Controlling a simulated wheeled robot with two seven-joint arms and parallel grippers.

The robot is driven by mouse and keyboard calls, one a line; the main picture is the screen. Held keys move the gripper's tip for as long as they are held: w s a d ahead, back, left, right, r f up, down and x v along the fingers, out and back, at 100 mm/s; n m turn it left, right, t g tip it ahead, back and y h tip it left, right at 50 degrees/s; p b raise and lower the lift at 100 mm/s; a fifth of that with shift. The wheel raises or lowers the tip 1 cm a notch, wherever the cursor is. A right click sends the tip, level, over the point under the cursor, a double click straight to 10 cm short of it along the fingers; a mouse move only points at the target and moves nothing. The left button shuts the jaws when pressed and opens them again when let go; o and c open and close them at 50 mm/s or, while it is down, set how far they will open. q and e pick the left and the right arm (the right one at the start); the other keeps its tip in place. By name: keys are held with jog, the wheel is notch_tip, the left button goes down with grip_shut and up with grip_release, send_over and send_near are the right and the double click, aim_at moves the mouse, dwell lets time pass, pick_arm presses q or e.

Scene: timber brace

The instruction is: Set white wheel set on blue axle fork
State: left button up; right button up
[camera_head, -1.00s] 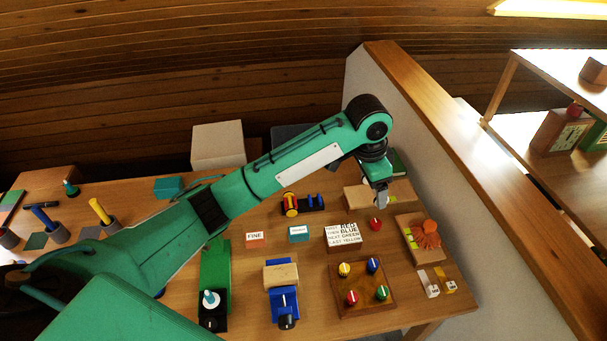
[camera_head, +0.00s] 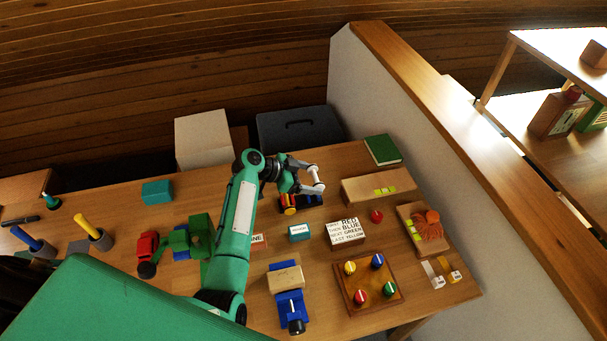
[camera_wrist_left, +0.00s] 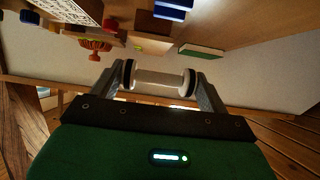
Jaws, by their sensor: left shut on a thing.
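My left gripper (camera_head: 315,182) hangs over the back middle of the table. It is shut on the white wheel set (camera_wrist_left: 160,83), a pale axle with dark-rimmed wheels at its ends, held crosswise between the two fingers in the left wrist view. A dark stand with blue uprights (camera_head: 315,199), which look like the blue axle fork, is just below the gripper and partly hidden by it. A red and yellow roller (camera_head: 289,205) sits at the stand's left end. The wheel set appears apart from the stand. My right gripper is out of view.
A word sign (camera_head: 345,231), a teal block (camera_head: 299,232) and a knob board (camera_head: 368,282) are nearer. A green book (camera_head: 382,149) lies behind.

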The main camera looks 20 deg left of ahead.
pick_arm(q)
jog(key=shift+s+a+f, duration=0.1)
jog(key=shift+a+f, duration=0.1)
jog(key=shift+f, duration=0.2)
jog(key=shift+f+b, duration=1.2)
jog(key=shift+f, duration=0.35)
notch_tip(320, 180, down, 3)
jog(key=b, duration=0.2)
jog(key=shift+f+b, duration=0.2)
jog(key=shift+b, duration=0.1)
jog(key=shift+f+b, duration=0.35)
jog(key=shift+f, duration=0.1)
jog(key=o, duration=1)
